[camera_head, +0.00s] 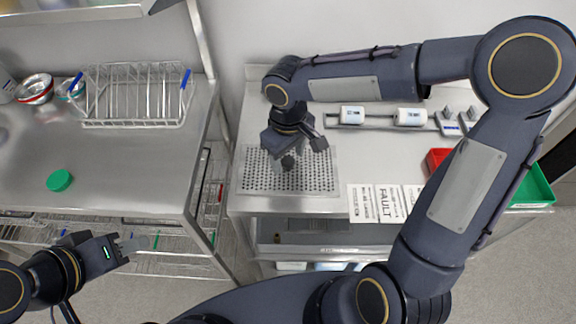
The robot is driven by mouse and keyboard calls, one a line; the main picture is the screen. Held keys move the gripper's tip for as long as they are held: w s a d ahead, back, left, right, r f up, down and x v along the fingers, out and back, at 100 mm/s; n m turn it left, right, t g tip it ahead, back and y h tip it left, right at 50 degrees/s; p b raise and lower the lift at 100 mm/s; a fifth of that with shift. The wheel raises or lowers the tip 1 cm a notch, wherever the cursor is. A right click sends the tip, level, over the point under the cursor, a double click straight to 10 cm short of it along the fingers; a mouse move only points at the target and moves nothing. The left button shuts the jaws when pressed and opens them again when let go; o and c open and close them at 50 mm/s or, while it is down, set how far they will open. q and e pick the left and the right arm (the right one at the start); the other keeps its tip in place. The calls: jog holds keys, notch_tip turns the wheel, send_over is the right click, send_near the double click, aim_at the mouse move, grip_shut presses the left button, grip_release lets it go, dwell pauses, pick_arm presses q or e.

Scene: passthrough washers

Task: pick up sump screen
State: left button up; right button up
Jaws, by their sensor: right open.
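A perforated metal sheet (318,178), which looks like the sump screen, lies flat near the front left of the right-hand bench. My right gripper (295,150) is over its upper middle, pointing down, with open jaws. A small dark round knob (288,163) shows just below the gripper over the sheet; I cannot tell whether the jaws are around it or above it. The gripper hides part of the sheet. My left gripper (135,244) is at the lower left, in front of the left steel counter, with nothing visible in it; its jaw opening is unclear.
A wire rack (135,95), bowls (35,88) and a green lid (60,180) are on the left counter (120,165). White cylinders (410,117), printed sheets (378,203), a red bin (438,160) and a green bin (536,185) are on the right bench. A gap separates the counters.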

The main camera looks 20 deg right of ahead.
jog(key=shift+f, duration=0.25)
grip_shut()
jog(key=shift+r, duration=0.1)
jog(key=shift+r, duration=0.1)
